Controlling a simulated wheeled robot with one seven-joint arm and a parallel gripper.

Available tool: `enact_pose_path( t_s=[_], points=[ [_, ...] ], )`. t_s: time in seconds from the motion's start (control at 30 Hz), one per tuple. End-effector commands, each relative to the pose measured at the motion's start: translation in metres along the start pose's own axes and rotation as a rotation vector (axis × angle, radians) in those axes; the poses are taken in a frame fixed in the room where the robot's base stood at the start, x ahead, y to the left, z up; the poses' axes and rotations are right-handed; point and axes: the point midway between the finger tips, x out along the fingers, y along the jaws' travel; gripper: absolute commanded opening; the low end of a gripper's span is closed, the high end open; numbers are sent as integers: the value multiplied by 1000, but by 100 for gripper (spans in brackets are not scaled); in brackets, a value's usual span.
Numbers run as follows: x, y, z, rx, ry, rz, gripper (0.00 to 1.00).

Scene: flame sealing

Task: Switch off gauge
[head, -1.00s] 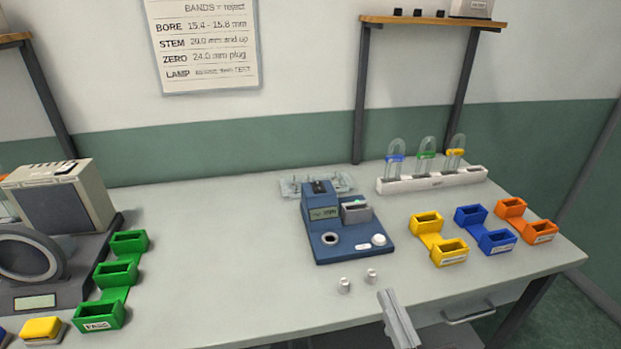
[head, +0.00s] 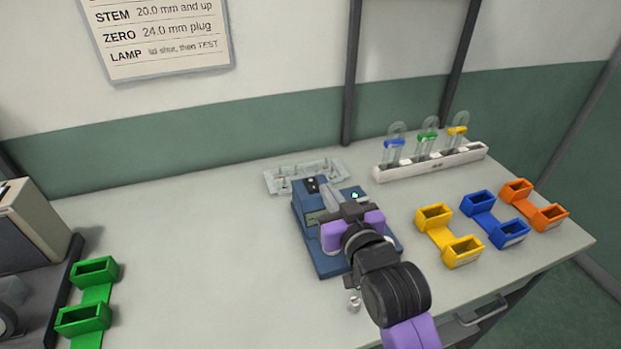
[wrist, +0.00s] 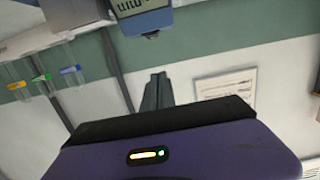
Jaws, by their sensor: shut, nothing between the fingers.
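The gauge (head: 328,262) is a blue bench device in the middle of the table in the head view. A black part (head: 312,184) sits on its raised back block, and a small teal light (head: 354,195) shows at its right. My gripper (head: 325,189) is shut and empty over the gauge, its fingertips close to the black part; contact cannot be told. My arm hides much of the gauge's front and display. In the wrist view, the shut fingers (wrist: 157,78) point towards a blue housing with a display (wrist: 132,6), at the top edge.
A small metal plug (head: 354,302) lies in front of the gauge. A clear tray (head: 275,186) is behind it. A white rack of tubes (head: 382,176) and yellow (head: 434,236), blue (head: 487,228) and orange bins (head: 530,207) stand to the right. Green bins (head: 88,293) stand left; the table between is clear.

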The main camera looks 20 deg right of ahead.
Motion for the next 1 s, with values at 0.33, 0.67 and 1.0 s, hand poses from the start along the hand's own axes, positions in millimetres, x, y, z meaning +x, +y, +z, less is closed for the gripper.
enact_pose_path(
  t_s=[0.33,0.67,1.0],
  points=[
    [4,0,-1,1,2,0,0],
    [56,0,-3,2,2,0,0],
    [104,0,16,0,-4,0,0]
  ],
)
